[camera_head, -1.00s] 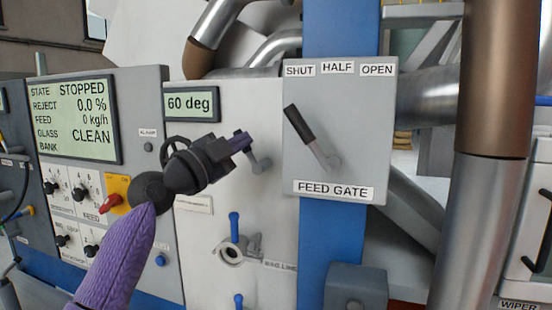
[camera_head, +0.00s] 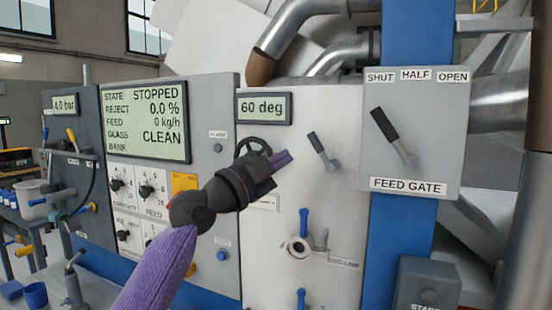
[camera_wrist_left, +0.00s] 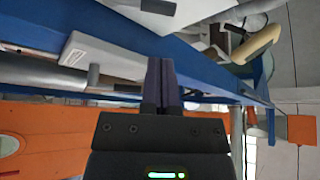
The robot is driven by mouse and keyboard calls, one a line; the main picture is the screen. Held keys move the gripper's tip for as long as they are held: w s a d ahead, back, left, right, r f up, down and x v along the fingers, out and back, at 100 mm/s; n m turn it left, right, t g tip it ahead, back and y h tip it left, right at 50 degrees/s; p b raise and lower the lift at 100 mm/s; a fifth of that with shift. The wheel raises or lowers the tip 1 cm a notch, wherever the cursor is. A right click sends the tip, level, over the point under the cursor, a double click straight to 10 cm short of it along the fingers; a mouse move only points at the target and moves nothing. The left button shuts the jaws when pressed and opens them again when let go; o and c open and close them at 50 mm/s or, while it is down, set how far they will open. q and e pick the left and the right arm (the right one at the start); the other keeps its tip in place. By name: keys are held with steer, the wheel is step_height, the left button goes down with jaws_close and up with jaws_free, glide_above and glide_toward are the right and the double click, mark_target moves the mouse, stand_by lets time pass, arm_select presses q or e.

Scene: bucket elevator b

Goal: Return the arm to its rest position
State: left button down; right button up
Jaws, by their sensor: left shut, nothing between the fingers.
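My left arm comes in from the lower left in the head view, with a purple sleeve-like link and a dark wrist. Its gripper (camera_head: 281,158) is in front of the white panel, just left of a small dark-handled lever (camera_head: 316,144). The fingers are shut with nothing between them. They also show pressed together in the left wrist view (camera_wrist_left: 162,82). The FEED GATE lever (camera_head: 394,136) tilts up to the left, toward SHUT, on its grey box. My right gripper is not in view.
The grey control panel with its STOPPED screen (camera_head: 145,120) stands behind my arm. A handwheel (camera_head: 252,147) is partly hidden by the gripper. A blue-handled valve (camera_head: 303,222) sits below. A bench with a white bucket (camera_head: 30,198) is at the far left.

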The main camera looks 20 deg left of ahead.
arm_select(q)
steer(key=shift+s+a+f, duration=0.15)
steer(key=shift+s, duration=0.15)
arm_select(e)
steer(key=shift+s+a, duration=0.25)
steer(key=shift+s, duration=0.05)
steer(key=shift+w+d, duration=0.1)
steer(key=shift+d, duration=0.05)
